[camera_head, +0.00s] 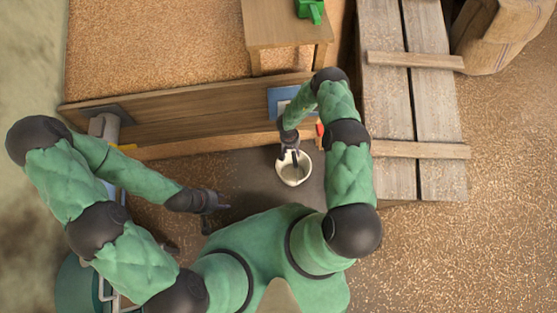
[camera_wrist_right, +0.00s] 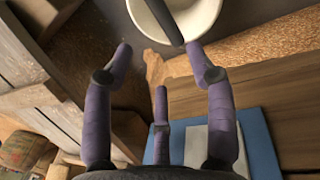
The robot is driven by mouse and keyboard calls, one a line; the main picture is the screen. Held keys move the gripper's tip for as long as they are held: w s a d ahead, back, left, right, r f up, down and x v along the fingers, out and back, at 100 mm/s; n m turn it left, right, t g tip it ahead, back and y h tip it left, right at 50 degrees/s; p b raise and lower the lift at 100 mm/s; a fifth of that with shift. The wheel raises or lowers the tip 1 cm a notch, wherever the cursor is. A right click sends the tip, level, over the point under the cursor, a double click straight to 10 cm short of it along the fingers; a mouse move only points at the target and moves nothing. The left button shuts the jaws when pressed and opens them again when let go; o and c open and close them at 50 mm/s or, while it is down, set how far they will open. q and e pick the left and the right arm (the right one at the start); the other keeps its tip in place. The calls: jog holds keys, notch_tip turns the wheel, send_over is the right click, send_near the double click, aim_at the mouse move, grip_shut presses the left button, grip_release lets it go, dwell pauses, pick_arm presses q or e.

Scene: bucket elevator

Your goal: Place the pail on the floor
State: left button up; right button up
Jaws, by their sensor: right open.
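The pail (camera_head: 304,170) is a round, pale, open-topped container, seen from above in front of me over dark grey floor (camera_head: 250,172). Its pale rim also shows at the top of the right wrist view (camera_wrist_right: 205,18). A dark bar (camera_wrist_right: 165,20) crosses over it; I cannot tell whether this is its handle. My right gripper (camera_head: 291,157) is over the pail's far side. Its purple fingers are spread with nothing between them in the wrist view (camera_wrist_right: 160,55). I cannot tell whether the pail rests on the floor. My left gripper (camera_head: 222,206) is left of the pail, apart from it.
A long wooden board (camera_head: 190,112) runs behind the pail, with a blue panel (camera_head: 283,99) at its right. A wooden plank platform (camera_head: 425,120) stands to the right, near a sack (camera_head: 500,35). A small wooden table (camera_head: 285,25) bears a green object (camera_head: 312,10).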

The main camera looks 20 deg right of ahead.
jog(key=s+a+r+t+y, duration=0.1)
jog(key=s+a+r+y, duration=0.4)
jog(key=s+a+r, duration=1.2)
notch_tip(320, 180, up, 3)
jog(key=shift+s+r+y, duration=0.1)
jog(key=shift+s+y, duration=0.3)
jog(key=shift+s, duration=0.05)
